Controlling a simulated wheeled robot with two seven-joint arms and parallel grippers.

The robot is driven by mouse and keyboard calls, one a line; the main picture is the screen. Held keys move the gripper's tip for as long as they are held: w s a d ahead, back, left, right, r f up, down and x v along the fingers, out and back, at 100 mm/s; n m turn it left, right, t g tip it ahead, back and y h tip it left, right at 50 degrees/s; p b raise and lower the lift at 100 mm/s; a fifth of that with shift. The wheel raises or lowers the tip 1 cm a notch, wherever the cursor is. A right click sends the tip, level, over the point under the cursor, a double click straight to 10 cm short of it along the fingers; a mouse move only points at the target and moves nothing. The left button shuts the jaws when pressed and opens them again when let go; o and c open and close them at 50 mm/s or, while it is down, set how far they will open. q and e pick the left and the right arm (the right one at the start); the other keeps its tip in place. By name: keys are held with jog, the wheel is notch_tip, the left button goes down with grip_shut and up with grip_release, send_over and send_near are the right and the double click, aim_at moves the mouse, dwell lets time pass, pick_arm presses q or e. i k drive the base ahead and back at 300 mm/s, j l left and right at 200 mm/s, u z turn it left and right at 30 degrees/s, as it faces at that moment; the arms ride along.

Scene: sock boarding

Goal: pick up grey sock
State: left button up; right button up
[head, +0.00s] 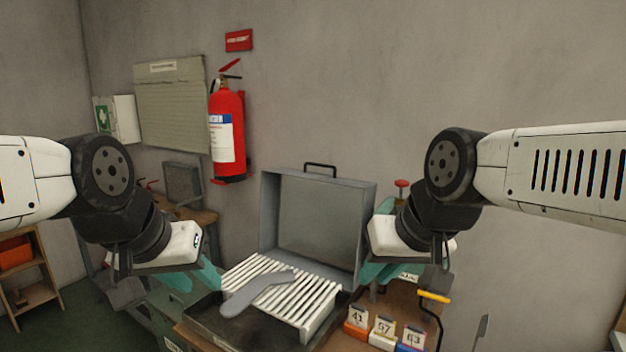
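A flat grey sock (257,291) with a bent foot shape lies across the white slats of a rack (318,312), in the middle of the head view. My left gripper (196,276) has teal fingers and hangs to the left of the rack, apart from the sock. Its fingers look spread, with nothing seen between them. My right gripper (388,272) also has teal fingers and hangs to the right of the rack, apart from the sock. It looks open and empty.
An upright grey lid (318,222) with a black handle stands behind the rack. A dark tray (240,328) lies at its front left. Numbered cards (384,327) on small coloured blocks stand at right on the wooden bench. A fire extinguisher (227,135) hangs on the wall.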

aim_at(240, 301)
jog(key=k+l+z, duration=0.15)
jog(key=k+z, duration=0.25)
jog(key=k+l+z, duration=0.2)
jog(key=z, duration=0.2)
jog(key=k+l+z, duration=0.25)
jog(key=l+z, duration=0.15)
jog(key=l+u, duration=0.5)
